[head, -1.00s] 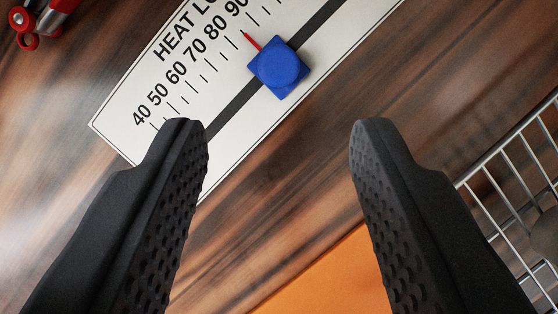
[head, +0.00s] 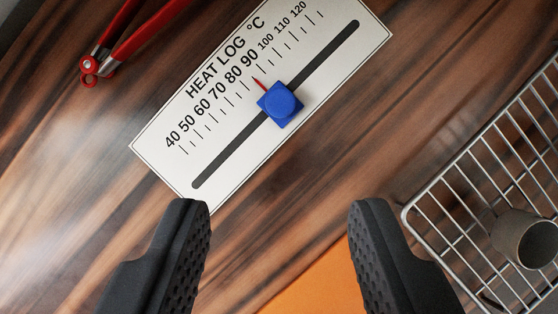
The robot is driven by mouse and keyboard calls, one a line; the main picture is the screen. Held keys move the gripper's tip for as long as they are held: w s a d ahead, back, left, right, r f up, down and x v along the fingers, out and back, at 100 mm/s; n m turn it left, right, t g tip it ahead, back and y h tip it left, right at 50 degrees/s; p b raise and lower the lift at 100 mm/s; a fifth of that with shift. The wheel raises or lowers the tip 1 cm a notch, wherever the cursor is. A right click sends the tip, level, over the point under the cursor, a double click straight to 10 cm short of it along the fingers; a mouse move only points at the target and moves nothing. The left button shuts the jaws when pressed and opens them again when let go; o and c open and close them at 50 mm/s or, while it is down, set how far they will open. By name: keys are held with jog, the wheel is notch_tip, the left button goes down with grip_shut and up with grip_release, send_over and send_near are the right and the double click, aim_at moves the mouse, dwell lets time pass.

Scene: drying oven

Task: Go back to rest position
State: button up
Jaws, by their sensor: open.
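My gripper (head: 280,208) is open and empty, its two black ridged fingers at the bottom of the head view. Ahead of it lies the white heat log panel (head: 215,140), tilted on the wooden table. Its blue slider knob (head: 281,104) sits on the dark slot, with the red pointer (head: 260,85) near the 90 mark. The fingers are clear of the knob. The left fingertip overlaps the panel's lower edge in the picture.
A wire rack (head: 430,205) with a grey cup (head: 526,239) lying in it is at the right. Red-handled tongs (head: 130,42) lie at the upper left. An orange surface (head: 318,284) shows between the fingers. Bare wooden table (head: 70,200) is at the left.

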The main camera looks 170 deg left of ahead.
jog(key=s+a+r+t, duration=0.1)
jog(key=s+r+t, duration=0.3)
jog(key=r, duration=1.2)
jog(key=s+a+r+t, duration=0.1)
jog(key=s+r, duration=0.4)
jog(key=r, duration=1.1)
jog(key=s+a+r+n+t, duration=0.2)
jog(key=s+r+t, duration=0.3)
jog(key=s+r, duration=1.8)
jog(key=shift+s+a+r+t+y, duration=0.15)
jog(key=shift+s+a+t+y, duration=0.25)
jog(key=shift+a, duration=0.15)
